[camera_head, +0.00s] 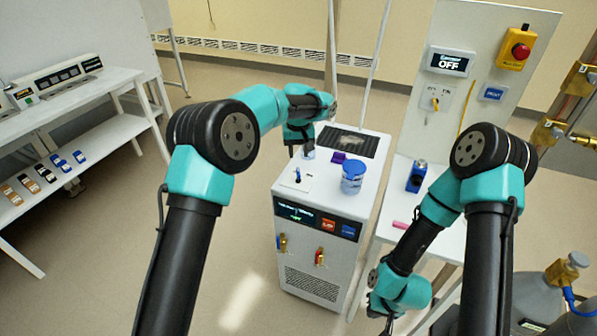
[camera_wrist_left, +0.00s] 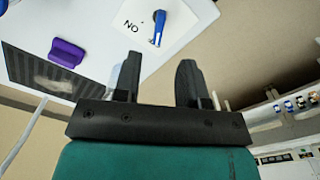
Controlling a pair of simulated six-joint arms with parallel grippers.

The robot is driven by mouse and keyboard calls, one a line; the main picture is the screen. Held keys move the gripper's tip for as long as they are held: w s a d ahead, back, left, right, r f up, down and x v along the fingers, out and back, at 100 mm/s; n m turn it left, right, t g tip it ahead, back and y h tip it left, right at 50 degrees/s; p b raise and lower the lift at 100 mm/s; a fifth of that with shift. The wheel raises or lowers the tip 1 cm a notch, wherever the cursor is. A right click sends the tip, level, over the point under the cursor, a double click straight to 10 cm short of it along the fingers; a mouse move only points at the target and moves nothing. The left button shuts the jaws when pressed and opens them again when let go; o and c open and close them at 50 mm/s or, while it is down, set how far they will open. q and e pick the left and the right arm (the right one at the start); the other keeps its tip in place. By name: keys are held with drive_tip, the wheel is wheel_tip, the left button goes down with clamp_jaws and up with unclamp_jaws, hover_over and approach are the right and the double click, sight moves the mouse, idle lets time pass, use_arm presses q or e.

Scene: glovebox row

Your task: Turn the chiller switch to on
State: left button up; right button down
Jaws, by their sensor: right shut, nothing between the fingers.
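The white chiller (camera_head: 343,272) stands in the middle of the head view. On its top is a white switch plate (camera_head: 294,183) with a blue lever (camera_head: 297,174). In the left wrist view the plate carries letters reading "NO" in this orientation, and the blue lever (camera_wrist_left: 158,27) lies beside them. My left gripper (camera_head: 301,154) hangs above the chiller top, behind the lever in the head view. In the wrist view its fingers (camera_wrist_left: 157,82) are apart with nothing between them, clear of the lever. My right gripper (camera_head: 385,321) is low at the lower right, shut and empty.
On the chiller top are a blue-lidded jar (camera_head: 353,178), a purple block (camera_head: 338,157) and a dark grille (camera_head: 346,142). A white panel at right shows an "OFF" display (camera_head: 447,63) and a red button (camera_head: 520,51). A blue bottle (camera_head: 417,176) stands on the right bench.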

sight(298, 173)
use_arm(q)
wheel_tip(298, 173, down, 9)
drive_tip(key=shift+r, duration=0.1)
idle(0.4)
clamp_jaws()
